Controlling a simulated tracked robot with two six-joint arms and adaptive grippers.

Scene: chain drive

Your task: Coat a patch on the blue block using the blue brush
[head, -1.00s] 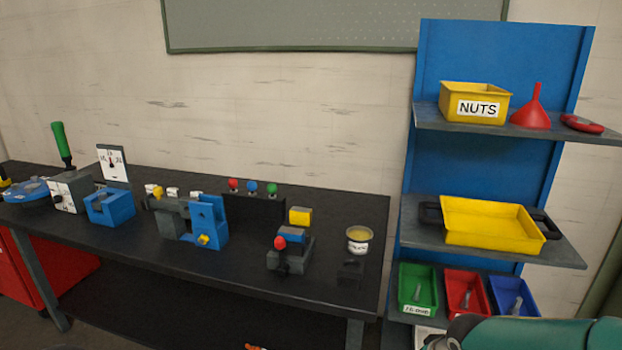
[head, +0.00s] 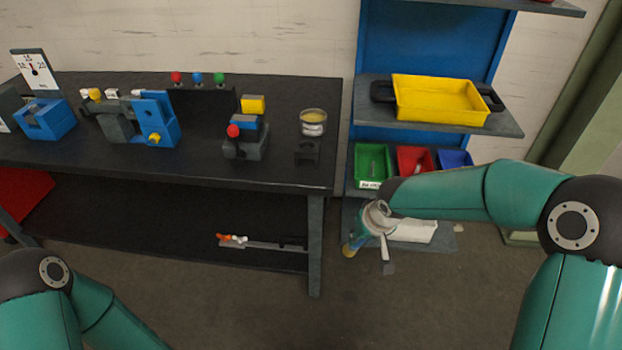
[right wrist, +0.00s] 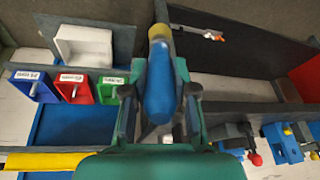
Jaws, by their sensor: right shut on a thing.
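My right gripper (head: 380,225) hangs in front of the lower shelf, right of the bench and below its top. In the right wrist view it is shut on the blue brush (right wrist: 160,88), whose yellowish tip points away from the wrist. The tip also shows in the head view (head: 349,249). A blue block (head: 243,122) sits in a small grey vise with a red knob (head: 233,131), with a yellow block (head: 253,104) behind it. An open jar of yellow paste (head: 313,122) stands right of the vise. My left gripper is out of view.
A dark rest (head: 307,150) stands near the bench's front right corner. Blue fixtures (head: 155,119) stand further left. The shelf unit on the right holds a yellow tray (head: 440,117) and small green, red and blue bins. The floor between bench and shelf is clear.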

